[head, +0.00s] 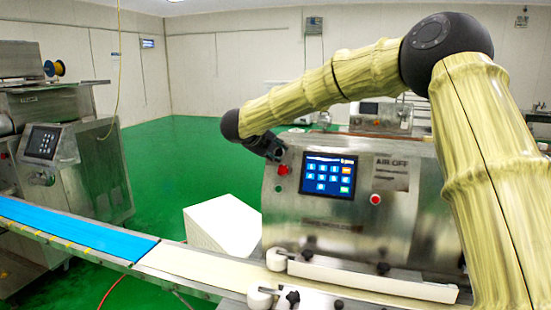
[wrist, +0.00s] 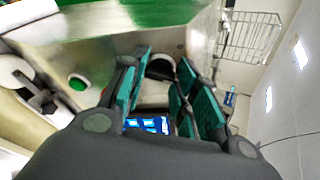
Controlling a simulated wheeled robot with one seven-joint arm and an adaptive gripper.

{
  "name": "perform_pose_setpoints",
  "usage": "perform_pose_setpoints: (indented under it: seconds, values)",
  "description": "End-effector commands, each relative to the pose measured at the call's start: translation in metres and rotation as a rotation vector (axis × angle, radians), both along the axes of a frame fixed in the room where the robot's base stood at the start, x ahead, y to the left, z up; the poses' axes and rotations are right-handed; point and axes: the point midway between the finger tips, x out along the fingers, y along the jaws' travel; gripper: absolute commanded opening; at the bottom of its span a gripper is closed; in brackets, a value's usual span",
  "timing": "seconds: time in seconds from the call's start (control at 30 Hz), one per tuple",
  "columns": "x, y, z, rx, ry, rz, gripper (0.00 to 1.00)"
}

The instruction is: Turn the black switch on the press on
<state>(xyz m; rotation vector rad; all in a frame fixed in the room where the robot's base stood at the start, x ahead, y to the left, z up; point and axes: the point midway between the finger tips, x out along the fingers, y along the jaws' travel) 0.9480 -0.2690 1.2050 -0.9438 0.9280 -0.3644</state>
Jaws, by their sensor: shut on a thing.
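The press (head: 340,232) is a steel cabinet right of centre in the head view. My gripper (head: 274,153) is at the upper left part of its front, beside a red button (head: 283,170). In the wrist view my gripper (wrist: 164,68) has its teal-padded fingers on both sides of a dark rounded part, the black switch (wrist: 160,67), and is shut on it. In the head view the switch is hidden behind my gripper, and its turned position cannot be told.
A lit blue touch screen (head: 328,174) and another red button (head: 375,199) are on the press front. A conveyor (head: 185,262) with a blue belt section runs along the front. A white block (head: 222,225) stands behind it. Another machine (head: 62,150) stands at left.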

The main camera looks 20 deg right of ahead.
Motion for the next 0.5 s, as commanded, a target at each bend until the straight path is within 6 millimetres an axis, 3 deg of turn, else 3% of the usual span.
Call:
perform_pose_setpoints:
  seconds: [0.5]
  values:
    - [-0.0001, -0.001, -0.0012, 0.245, -0.164, -0.147, 0.06]
